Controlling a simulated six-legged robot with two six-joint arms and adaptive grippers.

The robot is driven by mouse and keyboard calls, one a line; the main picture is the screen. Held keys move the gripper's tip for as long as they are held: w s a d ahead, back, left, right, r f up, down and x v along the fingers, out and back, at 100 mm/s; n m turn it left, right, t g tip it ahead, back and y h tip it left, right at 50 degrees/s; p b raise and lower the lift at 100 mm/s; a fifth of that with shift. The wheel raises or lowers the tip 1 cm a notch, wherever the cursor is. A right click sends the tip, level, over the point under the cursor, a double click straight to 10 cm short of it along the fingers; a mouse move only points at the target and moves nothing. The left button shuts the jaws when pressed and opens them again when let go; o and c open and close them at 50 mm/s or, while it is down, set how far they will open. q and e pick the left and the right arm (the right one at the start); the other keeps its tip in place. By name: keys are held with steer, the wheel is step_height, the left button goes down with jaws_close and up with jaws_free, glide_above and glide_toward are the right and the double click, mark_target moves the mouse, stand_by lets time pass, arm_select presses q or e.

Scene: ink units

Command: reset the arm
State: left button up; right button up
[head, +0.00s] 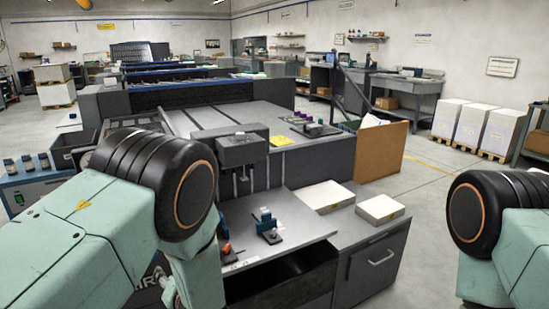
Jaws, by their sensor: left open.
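My left arm (75,235) comes in from the left, with a mint-green shell and a big black joint. Its lower link hangs down in front of the worktable. My left gripper (172,292) shows only in small part at the bottom edge, low beside that link; it is open, and I see nothing held in it. My right arm (527,235) shows at the right edge with a black joint and mint-green link. My right gripper is outside the picture.
A worktable (262,240) with small blue-and-black devices (267,226) stands close ahead. White paper stacks (327,196) lie on the grey cabinet. A large grey machine (225,118) stands behind. Open floor (440,175) lies to the right, before pallets with white stacks (470,124).

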arm_select(q)
steer(key=s+d+f+g+h, duration=0.2)
steer(key=s+f+g+h, duration=0.3)
steer(key=s+f, duration=0.8)
steer(key=s+d+g+h, duration=0.2)
steer(key=s+g+h, duration=0.2)
steer(key=s, duration=2.1)
steer(key=shift+s+d+f+g+h, duration=0.3)
steer(key=shift+s+d+f+g, duration=0.1)
steer(key=shift+g, duration=0.3)
steer(key=shift+a, duration=0.1)
